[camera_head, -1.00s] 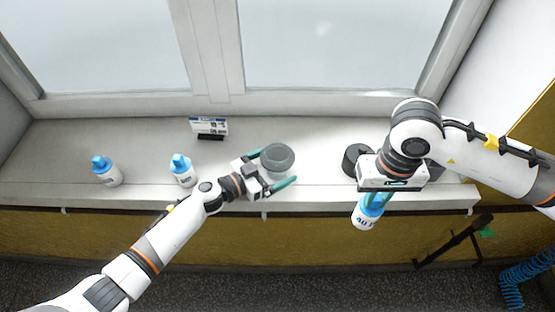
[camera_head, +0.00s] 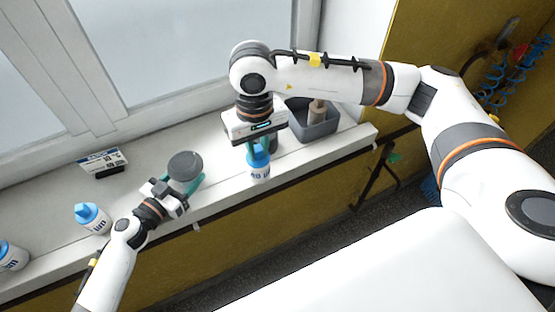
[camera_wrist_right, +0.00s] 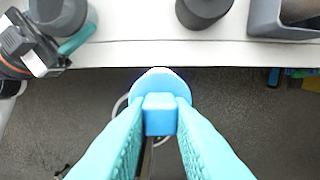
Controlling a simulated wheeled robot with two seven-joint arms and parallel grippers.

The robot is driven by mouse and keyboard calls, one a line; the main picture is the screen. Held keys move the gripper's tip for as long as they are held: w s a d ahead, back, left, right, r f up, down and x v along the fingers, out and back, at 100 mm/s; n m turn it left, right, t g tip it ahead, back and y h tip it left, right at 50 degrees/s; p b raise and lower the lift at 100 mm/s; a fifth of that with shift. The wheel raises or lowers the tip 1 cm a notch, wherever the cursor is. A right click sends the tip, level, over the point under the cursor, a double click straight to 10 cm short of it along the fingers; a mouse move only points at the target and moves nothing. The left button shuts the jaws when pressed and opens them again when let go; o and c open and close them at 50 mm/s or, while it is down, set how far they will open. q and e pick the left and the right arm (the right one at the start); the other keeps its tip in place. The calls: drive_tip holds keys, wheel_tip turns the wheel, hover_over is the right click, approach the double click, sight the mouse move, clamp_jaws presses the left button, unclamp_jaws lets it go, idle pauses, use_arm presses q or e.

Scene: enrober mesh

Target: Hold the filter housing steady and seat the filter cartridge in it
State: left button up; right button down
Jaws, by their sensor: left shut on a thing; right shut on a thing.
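The filter housing (camera_head: 185,166) is a dark grey round cup standing on the sill. My left gripper (camera_head: 187,174) is shut on it, with teal fingers on either side. The housing also shows at the top left of the right wrist view (camera_wrist_right: 58,14). The filter cartridge (camera_head: 260,172) is white with a blue top and a "40" label. My right gripper (camera_head: 258,148) is shut on its blue top (camera_wrist_right: 160,115) and holds it upright in front of the sill edge, to the right of the housing and apart from it. The inside of the housing is not clear.
Two similar blue-topped cartridges stand at the left (camera_head: 93,218) (camera_head: 12,256). A small sign (camera_head: 102,162) stands behind. A dark cylinder (camera_wrist_right: 203,8) stands on the sill behind my right gripper. A grey bin (camera_head: 325,128) holding a brownish object is farther right.

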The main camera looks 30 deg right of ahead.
use_arm(q)
drive_tip(key=shift+w, duration=0.15)
drive_tip(key=shift+a, duration=0.1)
use_arm(e)
drive_tip(key=w+a+r, duration=0.5)
drive_tip(key=w+a, duration=0.1)
drive_tip(key=a, duration=0.2)
drive_tip(key=w+a+r, duration=0.5)
drive_tip(key=w+a, duration=0.1)
drive_tip(key=a, duration=0.1)
wheel_tip(320, 180, down, 11)
drive_tip(key=shift+a, duration=0.2)
drive_tip(key=shift+f, duration=0.1)
drive_tip(key=c, duration=1.2)
unclamp_jaws()
